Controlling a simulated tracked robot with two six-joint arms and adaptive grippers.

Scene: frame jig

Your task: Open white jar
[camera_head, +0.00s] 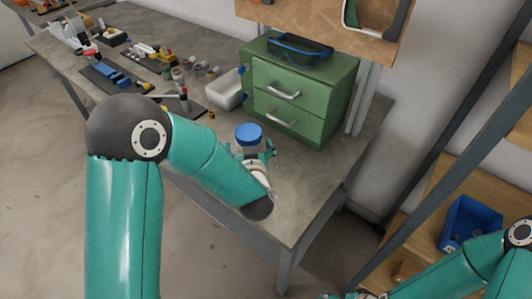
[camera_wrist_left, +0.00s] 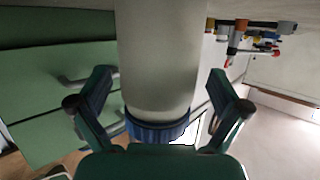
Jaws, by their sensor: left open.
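The white jar (camera_head: 249,147) has a blue lid (camera_head: 248,134) and stands upright on the grey workbench, in front of the green drawer unit. In the left wrist view the jar (camera_wrist_left: 157,55) appears upside down, with its ribbed blue lid (camera_wrist_left: 158,129) at the bottom. My left gripper (camera_head: 252,156) is open at the jar; its arm hides part of the jar in the head view. In the left wrist view my left gripper's fingers (camera_wrist_left: 160,90) are on either side of the jar, with visible gaps. Only a sliver of my right gripper (camera_head: 345,296) shows at the bottom edge.
The green drawer unit (camera_head: 290,110) carries blue goggles (camera_head: 300,48) close behind the jar. A white bin (camera_head: 225,92) and several tools lie on the workbench (camera_head: 300,190) to the left. Its front right is clear. A blue bin (camera_head: 470,222) sits on a shelf at right.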

